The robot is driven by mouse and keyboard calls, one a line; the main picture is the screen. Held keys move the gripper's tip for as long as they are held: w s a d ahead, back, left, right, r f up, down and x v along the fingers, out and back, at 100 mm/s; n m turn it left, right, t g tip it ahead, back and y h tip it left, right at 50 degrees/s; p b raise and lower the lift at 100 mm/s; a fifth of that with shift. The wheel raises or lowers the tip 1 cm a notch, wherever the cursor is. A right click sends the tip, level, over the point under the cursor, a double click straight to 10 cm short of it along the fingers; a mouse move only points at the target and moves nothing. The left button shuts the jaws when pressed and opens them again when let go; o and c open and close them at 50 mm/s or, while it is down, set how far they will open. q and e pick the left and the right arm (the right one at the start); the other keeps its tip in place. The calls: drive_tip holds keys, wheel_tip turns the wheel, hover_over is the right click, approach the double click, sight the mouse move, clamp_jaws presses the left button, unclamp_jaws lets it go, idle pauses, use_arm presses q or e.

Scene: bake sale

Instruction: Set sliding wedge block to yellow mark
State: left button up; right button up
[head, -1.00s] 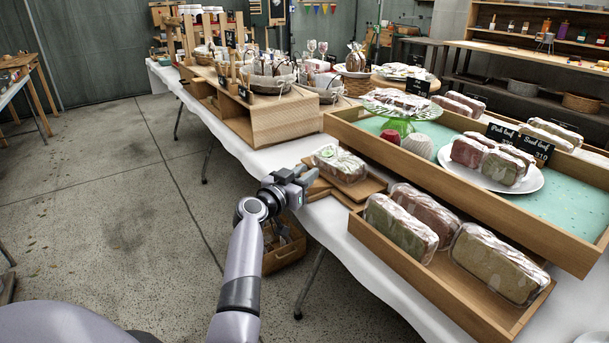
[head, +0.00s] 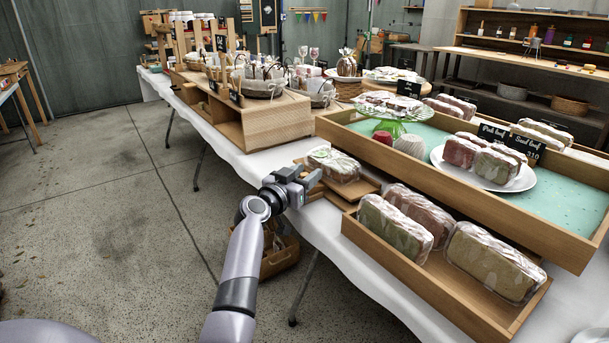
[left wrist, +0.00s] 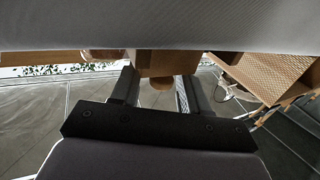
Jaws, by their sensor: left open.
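My left gripper (head: 306,181) is open at the table's front edge, beside a low stack of wooden boards. A wrapped loaf (head: 333,164) lies on the upper board (head: 358,189). A light wooden piece (head: 316,192) shows right by the fingertips; I cannot tell whether it is the sliding wedge block or whether the fingers touch it. In the left wrist view the two fingers (left wrist: 158,92) stand apart, with a wooden piece (left wrist: 165,62) beyond and between them. No yellow mark can be made out. My right gripper is not in view.
A long wooden tray of wrapped loaves (head: 427,282) stands right of the boards. A wooden riser (head: 275,125) with baskets stands to the left. A crate (head: 280,262) sits under the table. The floor (head: 110,215) at left is open.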

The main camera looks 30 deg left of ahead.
use_arm(q)
drive_tip(key=shift+s, duration=0.1)
drive_tip(key=s+p, duration=0.1)
drive_tip(key=s, duration=0.4)
drive_tip(key=shift+s, duration=1)
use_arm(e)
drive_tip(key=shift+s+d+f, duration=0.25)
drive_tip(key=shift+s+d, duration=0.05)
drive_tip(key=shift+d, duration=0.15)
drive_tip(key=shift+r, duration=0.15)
